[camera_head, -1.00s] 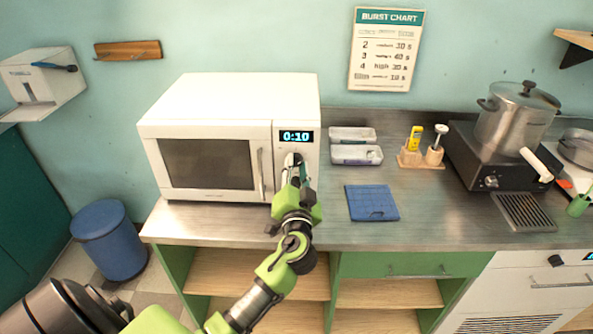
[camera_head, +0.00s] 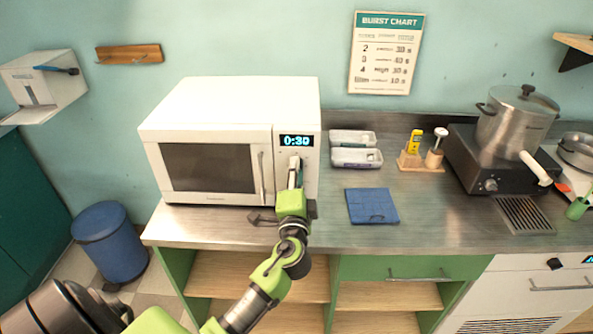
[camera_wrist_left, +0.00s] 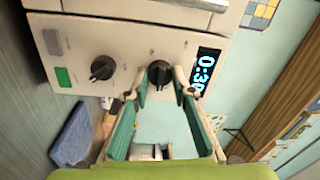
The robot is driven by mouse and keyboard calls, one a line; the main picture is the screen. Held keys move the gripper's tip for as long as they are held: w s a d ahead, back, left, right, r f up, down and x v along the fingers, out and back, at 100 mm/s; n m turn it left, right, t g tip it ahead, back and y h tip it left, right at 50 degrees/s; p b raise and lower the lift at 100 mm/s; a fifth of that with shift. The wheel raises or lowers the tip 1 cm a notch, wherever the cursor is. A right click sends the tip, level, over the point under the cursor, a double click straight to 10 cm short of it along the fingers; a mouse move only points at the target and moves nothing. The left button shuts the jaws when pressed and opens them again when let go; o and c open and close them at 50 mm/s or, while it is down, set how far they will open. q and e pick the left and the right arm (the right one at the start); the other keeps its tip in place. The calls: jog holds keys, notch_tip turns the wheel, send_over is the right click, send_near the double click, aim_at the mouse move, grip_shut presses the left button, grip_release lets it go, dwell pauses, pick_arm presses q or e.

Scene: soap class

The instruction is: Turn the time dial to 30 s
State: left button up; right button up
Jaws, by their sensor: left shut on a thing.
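The white microwave (camera_head: 207,130) stands on the counter with its door closed. Its display (camera_head: 296,140) reads 0:30, and the display also shows in the left wrist view (camera_wrist_left: 204,72). The black time dial (camera_wrist_left: 159,70) is beside the display, between the fingertips of my left gripper (camera_wrist_left: 162,82). In the head view my left gripper (camera_head: 295,168) is at the control panel, shut on this dial and mostly hiding it. A second black dial (camera_wrist_left: 102,68) is apart from the fingers. My right gripper is not in view.
A green button (camera_wrist_left: 64,77) and a grey button are on the panel. Right of the microwave are two small trays (camera_head: 356,158), a blue mat (camera_head: 372,206) and a wooden holder (camera_head: 421,163). A pot (camera_head: 515,118) stands on a burner further right. A burst chart (camera_head: 386,52) hangs above.

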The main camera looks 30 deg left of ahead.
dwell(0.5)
pick_arm(q)
jog(key=o, duration=1.1)
jog(key=r+v, duration=0.1)
jog(key=v, duration=1.1)
jog(key=shift+f, duration=0.45)
jog(key=shift+f, duration=0.1)
